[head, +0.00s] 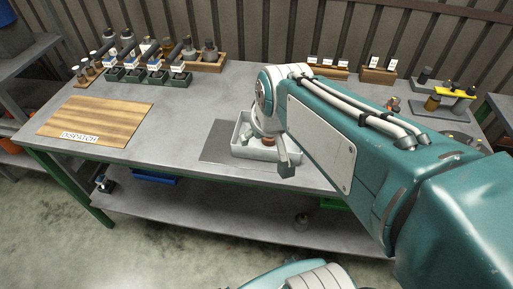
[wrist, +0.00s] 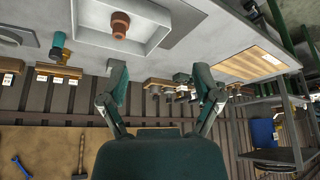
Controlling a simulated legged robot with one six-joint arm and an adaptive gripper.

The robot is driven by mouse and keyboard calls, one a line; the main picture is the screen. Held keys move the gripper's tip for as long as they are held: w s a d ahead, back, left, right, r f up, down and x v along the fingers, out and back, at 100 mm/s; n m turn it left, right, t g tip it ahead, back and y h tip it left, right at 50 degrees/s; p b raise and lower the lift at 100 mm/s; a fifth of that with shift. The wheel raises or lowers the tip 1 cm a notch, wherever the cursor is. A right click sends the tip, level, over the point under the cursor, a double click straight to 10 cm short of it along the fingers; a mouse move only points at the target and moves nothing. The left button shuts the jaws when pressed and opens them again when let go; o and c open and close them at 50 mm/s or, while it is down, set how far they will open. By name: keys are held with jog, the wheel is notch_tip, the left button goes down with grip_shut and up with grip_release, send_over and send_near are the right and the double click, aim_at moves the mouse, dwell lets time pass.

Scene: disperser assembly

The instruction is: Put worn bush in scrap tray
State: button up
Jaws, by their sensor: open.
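A white tray (head: 240,128) stands on a grey mat on the workbench, partly hidden behind my gripper. In the wrist view the white tray (wrist: 161,40) holds a copper-brown flanged bush (wrist: 120,25), which looks like the worn bush. A bit of the bush (head: 270,140) shows between my fingers in the head view. My gripper (head: 268,148) is over the tray. In the wrist view my gripper (wrist: 160,80) has its fingers wide apart with nothing between them. The bush is apart from both fingers there.
A wooden dispatch board (head: 100,118) lies at the left of the bench (head: 180,107). Green holders (head: 145,77) and a wooden rack (head: 208,63) with parts stand at the back left. Labelled wooden blocks (head: 378,76) stand at the back right. A yellow stand (head: 455,93) is far right.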

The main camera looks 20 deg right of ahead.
jog(key=s+a, duration=0.3)
jog(key=s, duration=0.5)
jog(key=shift+s+r, duration=0.2)
jog(key=shift+r, duration=0.15)
dwell(0.7)
